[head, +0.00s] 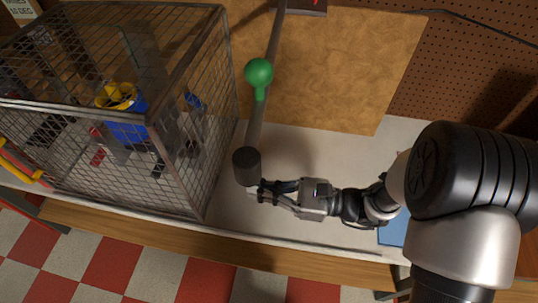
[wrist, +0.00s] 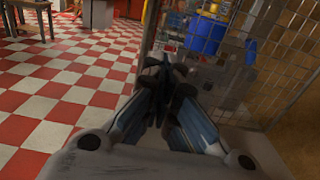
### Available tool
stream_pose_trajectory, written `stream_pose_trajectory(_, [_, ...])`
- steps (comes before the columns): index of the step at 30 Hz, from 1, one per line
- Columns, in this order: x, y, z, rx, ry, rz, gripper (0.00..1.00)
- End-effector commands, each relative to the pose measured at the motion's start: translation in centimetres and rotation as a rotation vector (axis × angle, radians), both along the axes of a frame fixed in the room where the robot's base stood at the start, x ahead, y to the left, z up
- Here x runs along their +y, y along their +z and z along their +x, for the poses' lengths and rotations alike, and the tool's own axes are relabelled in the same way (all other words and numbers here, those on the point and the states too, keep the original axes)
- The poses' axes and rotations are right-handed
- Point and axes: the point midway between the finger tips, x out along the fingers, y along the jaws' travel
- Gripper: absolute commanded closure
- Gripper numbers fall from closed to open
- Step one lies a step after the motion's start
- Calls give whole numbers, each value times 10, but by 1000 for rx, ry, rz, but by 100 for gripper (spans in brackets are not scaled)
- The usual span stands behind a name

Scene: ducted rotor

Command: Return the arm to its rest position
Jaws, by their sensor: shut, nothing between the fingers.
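My gripper (head: 254,191) is shut and empty in the head view. It is low over the light bench top, close to the lower end of a dark cylinder on a grey rod. I cannot tell whether it touches the cylinder. My arm reaches in from the right side. In the wrist view my gripper (wrist: 163,75) shows with its fingertips together, and a wire cage stands just beyond it.
The wire cage (head: 205,150) stands left of my gripper, with a blue and yellow rotor part (head: 125,130) inside. The dark cylinder (head: 246,166) and a green knob (head: 259,73) are on the rod. A blue item (head: 393,232) lies under my arm. Bench space between is clear.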

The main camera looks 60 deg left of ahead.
Motion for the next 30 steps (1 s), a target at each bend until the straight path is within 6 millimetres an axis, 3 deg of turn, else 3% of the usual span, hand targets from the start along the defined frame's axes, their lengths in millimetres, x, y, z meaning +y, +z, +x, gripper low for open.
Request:
stream_pose_trajectory(8, [-3, 3, 2, -12, 3, 4, 100])
stream_pose_trajectory(13, [-29, 31, 16, -155, 34, 26, 100])
stream_pose_trajectory(21, [-129, 76, 47, -625, 120, 11, 100])
stream_pose_trajectory(30, [-258, 93, 80, -1187, 210, -154, 100])
